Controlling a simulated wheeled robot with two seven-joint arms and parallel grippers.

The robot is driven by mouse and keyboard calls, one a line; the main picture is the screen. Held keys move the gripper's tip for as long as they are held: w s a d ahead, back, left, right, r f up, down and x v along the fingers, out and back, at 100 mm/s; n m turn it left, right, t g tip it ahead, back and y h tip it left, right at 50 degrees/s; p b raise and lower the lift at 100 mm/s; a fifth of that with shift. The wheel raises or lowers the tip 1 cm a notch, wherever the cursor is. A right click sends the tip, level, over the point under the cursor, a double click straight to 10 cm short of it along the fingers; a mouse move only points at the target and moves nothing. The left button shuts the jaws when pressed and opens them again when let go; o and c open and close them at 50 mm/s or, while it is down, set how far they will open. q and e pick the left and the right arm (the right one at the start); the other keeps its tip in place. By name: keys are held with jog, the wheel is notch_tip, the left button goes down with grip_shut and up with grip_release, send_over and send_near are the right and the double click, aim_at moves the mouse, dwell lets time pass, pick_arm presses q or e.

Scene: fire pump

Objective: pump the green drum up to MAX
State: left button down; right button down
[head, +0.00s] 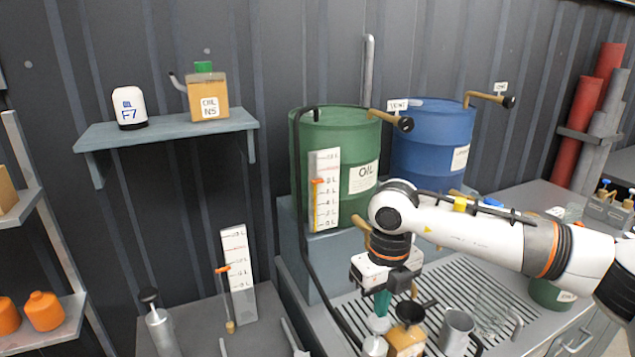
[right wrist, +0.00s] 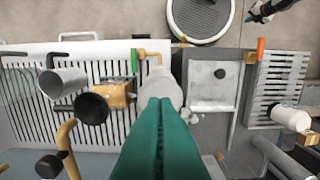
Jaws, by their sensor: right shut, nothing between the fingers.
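The green drum (head: 352,130), labelled OIL, stands on a raised grey block at the back. On the scale (head: 324,200) at its front, the orange marker (head: 317,181) sits below the red line. A black hose runs from the drum down towards a pale pump-like cylinder (head: 376,344). My right gripper (head: 381,312) is shut and empty, its green fingers pointing down just over that cylinder. The right wrist view shows the pale top (right wrist: 160,85) at the fingertips; contact cannot be told. My left gripper (right wrist: 256,16) seems to show at that view's top right corner, its fingers unclear.
A blue drum (head: 432,140) stands right of the green one. An orange-brown can (head: 406,342) and a grey mug (head: 457,330) stand close beside the right gripper on the slatted tray (head: 500,300). A second scale (head: 238,270) and a black-knobbed cylinder (head: 160,330) stand at left.

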aim_at(379, 320)
dwell(0.3)
jog(key=shift+f, duration=0.15)
jog(key=shift+f, duration=3.2)
jog(key=shift+r, duration=0.15)
jog(key=shift+r+p, duration=1.15)
jog(key=shift+r, duration=2.05)
jog(key=shift+f, duration=0.15)
